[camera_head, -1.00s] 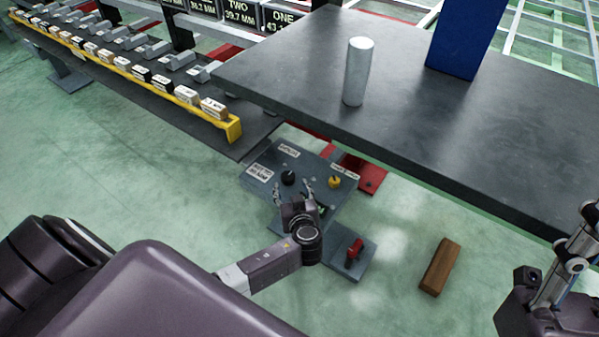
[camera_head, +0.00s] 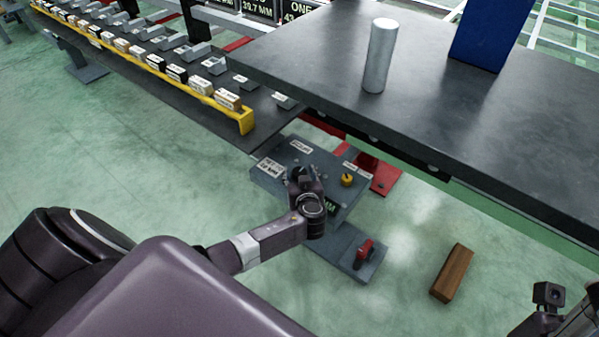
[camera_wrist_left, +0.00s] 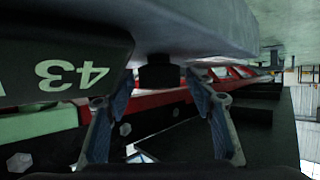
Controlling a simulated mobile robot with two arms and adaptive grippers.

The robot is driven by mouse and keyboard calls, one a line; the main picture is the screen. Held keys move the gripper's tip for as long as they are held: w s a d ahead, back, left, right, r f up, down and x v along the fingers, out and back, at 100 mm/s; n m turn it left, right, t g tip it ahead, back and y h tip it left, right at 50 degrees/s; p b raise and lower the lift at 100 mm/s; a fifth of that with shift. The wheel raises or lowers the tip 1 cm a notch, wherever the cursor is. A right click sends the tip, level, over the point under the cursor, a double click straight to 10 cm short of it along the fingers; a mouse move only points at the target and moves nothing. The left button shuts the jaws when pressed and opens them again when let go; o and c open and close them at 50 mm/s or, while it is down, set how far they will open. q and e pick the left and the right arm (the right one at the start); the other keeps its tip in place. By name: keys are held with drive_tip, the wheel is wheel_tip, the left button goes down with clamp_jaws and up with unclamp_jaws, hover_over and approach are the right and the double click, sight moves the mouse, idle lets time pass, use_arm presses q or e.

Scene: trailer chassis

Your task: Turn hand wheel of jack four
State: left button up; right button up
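A grey control panel (camera_head: 268,183) with white labels stands below the dark table's edge. It carries a yellow knob (camera_head: 347,180). My left gripper (camera_head: 303,174) is over the panel and hides the spot where a black knob sat. In the left wrist view, its two fingers (camera_wrist_left: 160,88) are spread apart, with a dark round knob (camera_wrist_left: 160,73) between and just beyond the tips. I cannot tell whether they touch it. A display reading "43" (camera_wrist_left: 72,74) appears upside down there. My right gripper is mostly cut off at the lower right.
A red handle (camera_head: 365,249) sits on a grey plate (camera_head: 340,258) below the panel. A wooden block (camera_head: 452,272) lies on the green floor. The dark table (camera_head: 430,120) holds a metal cylinder (camera_head: 379,56) and a blue block (camera_head: 486,33). A yellow-edged rack (camera_head: 246,122) is at upper left.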

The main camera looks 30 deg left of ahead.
use_arm(q)
drive_tip(key=c, duration=1.1)
drive_tip(key=shift+m+h, duration=0.3)
drive_tip(key=shift+h, duration=0.1)
